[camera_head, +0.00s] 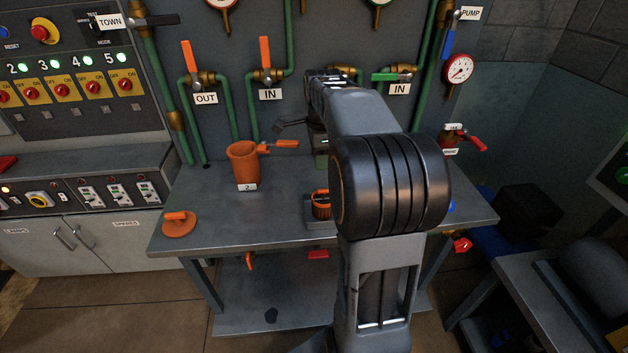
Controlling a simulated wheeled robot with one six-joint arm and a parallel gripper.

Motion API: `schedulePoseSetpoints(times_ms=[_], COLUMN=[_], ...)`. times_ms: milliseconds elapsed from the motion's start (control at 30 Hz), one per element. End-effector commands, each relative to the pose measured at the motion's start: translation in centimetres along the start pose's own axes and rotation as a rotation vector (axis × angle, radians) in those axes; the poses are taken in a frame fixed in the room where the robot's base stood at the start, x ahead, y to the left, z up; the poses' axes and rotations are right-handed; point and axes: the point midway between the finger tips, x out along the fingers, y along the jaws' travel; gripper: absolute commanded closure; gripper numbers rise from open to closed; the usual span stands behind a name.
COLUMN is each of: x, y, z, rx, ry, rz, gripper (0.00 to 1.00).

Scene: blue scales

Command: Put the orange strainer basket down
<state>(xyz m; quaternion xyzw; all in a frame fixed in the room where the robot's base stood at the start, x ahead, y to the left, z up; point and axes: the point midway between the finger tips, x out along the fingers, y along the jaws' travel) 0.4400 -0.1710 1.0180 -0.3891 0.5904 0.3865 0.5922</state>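A small orange basket-like piece (321,205) with dark slots stands at the middle of the grey bench, partly hidden by my arm; I take it for the strainer basket. It appears to stand on or at a low grey tray or block (317,226). My wrist and gripper (321,160) are above and behind it in the picture, mostly covered by my own forearm. The fingertips do not show clearly, so I cannot tell whether they touch the basket. An orange pot (243,165) labelled 2 stands to the left.
The bench (270,210) has bare room between the lid, the pot and the basket. Green pipes (290,50) with orange valve handles rise at the back. A control panel (80,90) stands left. A red-handled valve (470,140) is at the back right.

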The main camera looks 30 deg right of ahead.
Motion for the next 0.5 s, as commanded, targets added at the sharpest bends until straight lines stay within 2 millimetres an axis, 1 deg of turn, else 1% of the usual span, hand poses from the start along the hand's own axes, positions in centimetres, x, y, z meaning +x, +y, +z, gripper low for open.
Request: schedulePoseSetpoints(times_ms=[67,167,200,267,300,367,400,500], x=[-0.3,0.1,0.4,1.1,1.6,2.4,3.0,4.5], y=[1.1,3.8,5.1,7.2,8.6,10.6,11.9,14.8], z=[1.2,3.6,4.6,6.0,6.8,7.9,8.4,9.5], rx=[-0.119,-0.393,-0.529,-0.743,-0.881,-1.083,-1.212,-1.494], ry=[0.000,0.004,0.008,0.018,0.026,0.042,0.054,0.085], rz=[-0.018,-0.053,-0.071,-0.099,-0.119,-0.148,-0.165,-0.203], gripper=[0.62,0.62,0.62,0.62,0.62,0.62,0.62,0.62])
